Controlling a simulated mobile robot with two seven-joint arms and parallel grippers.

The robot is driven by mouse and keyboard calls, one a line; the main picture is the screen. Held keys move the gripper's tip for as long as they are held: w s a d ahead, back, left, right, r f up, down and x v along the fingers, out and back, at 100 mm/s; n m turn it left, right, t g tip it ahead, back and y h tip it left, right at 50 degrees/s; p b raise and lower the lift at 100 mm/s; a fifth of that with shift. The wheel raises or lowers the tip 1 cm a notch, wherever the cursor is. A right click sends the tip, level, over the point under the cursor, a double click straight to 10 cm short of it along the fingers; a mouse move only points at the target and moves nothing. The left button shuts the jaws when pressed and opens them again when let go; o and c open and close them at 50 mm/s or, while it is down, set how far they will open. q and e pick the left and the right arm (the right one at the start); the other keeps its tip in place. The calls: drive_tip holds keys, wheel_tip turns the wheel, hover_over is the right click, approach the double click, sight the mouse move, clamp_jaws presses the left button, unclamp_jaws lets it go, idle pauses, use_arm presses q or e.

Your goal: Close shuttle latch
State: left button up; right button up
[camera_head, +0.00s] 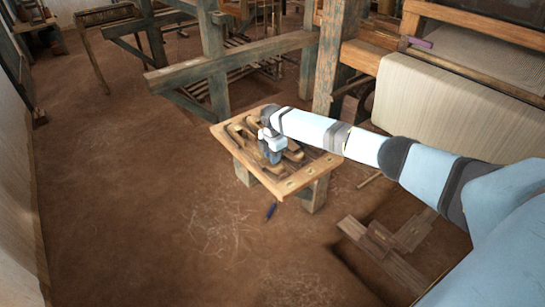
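Several wooden shuttles (292,155) lie on a small wooden table (302,179). My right arm reaches in from the right, and its gripper (272,157) points down over the middle of these shuttles. The fingers are small and dark and overlap the shuttles, so I cannot tell whether they are open, shut or touching one. No shuttle latch can be made out at this size, and the wrist hides part of the table's far side. My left gripper is not in view.
A wooden loom frame (213,65) stands behind the table, with cream cloth (425,100) on the right. Loose planks (383,250) lie by a floor recess at lower right. A small dark blue object (271,211) lies on the floor. The earthen floor (110,190) at left is clear.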

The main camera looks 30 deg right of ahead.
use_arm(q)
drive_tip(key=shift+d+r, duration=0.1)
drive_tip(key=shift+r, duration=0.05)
use_arm(e)
clamp_jaws()
drive_tip(key=shift+r+m+p, duration=0.25)
drive_tip(key=shift+m+p, duration=0.25)
drive_tip(key=shift+p, duration=0.45)
drive_tip(key=shift+m+p, duration=0.6)
drive_tip(key=shift+p, duration=0.05)
drive_tip(key=shift+m+p, duration=0.4)
drive_tip(key=shift+m, duration=0.1)
drive_tip(key=shift+f+m, duration=0.3)
drive_tip(key=shift+m, duration=0.3)
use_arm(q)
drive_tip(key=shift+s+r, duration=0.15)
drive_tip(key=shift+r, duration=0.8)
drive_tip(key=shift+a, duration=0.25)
